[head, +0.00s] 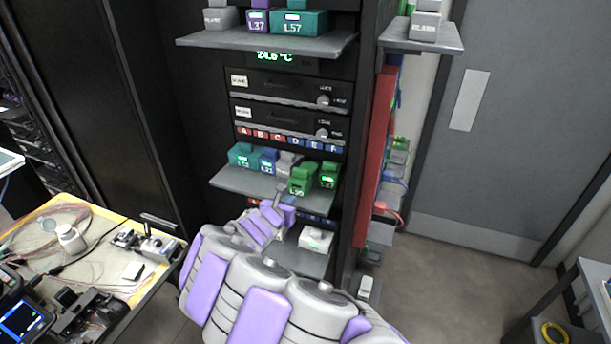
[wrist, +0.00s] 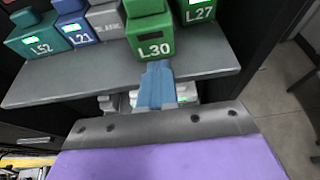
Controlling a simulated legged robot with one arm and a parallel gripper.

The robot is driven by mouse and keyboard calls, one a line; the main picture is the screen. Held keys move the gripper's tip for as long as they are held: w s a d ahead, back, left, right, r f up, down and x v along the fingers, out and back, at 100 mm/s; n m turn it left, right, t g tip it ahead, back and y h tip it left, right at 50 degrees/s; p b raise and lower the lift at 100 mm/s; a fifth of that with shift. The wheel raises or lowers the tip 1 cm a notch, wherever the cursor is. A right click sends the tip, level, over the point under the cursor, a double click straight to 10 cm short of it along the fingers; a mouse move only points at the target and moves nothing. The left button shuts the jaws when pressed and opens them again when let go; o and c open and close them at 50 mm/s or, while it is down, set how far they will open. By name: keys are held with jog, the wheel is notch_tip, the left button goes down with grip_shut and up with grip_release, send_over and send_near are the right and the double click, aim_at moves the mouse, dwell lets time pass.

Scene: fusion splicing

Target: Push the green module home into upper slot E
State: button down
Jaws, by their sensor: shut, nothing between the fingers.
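The green module L30 (head: 302,181) sits on the middle shelf under the lettered slot row, roughly below the D and E labels. It juts further toward the front edge than its neighbours. In the wrist view L30 (wrist: 151,37) stands upright, its label facing me. My gripper (wrist: 157,68) is shut and empty, its blue-looking fingertips just below the L30 label, at the module's lower front. I cannot tell whether they touch. In the head view my gripper (head: 281,190) is at the shelf's front edge. The slot E label (head: 312,146) is blue; the slot behind L30 is hidden.
A second green module, L27 (head: 329,175), stands right of L30. A grey blank (head: 287,162), blue L21 (head: 268,163) and teal L52 (head: 242,156) stand to the left. The grey shelf (head: 236,179) has a bare front strip. Another shelf (head: 258,40) with modules hangs above.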

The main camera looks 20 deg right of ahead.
aim_at(295, 189)
jog(key=shift+w+d+f, duration=0.1)
jog(key=shift+w+d, duration=0.6)
jog(key=shift+w, duration=0.35)
jog(key=shift+w+d+f, duration=0.1)
jog(key=shift+w+d, duration=0.55)
jog(key=shift+w, duration=0.35)
jog(key=shift+w+d, duration=0.1)
jog(key=shift+w, duration=0.1)
jog(key=shift+w+a+p, duration=0.2)
jog(key=shift+w+p, duration=0.2)
jog(key=shift+w, duration=0.3)
jog(key=shift+w+d, duration=0.45)
jog(key=shift+d, duration=0.2)
jog(key=shift+w+d, duration=0.45)
jog(key=shift+d, duration=0.2)
jog(key=shift+w+d, duration=0.1)
jog(key=shift+w, duration=0.1)
jog(key=shift+w+p, duration=0.4)
jog(key=shift+w, duration=0.35)
jog(key=shift+w+d, duration=0.25)
jog(key=shift+d, duration=0.05)
jog(key=shift+s+a, duration=0.2)
jog(key=shift+s, duration=0.3)
jog(key=shift+s+a, duration=0.2)
jog(key=shift+s, duration=0.3)
jog(key=s+a, duration=0.3)
jog(key=shift+b, duration=0.4)
jog(key=shift+s+a, duration=0.4)
jog(key=shift+s, duration=0.4)
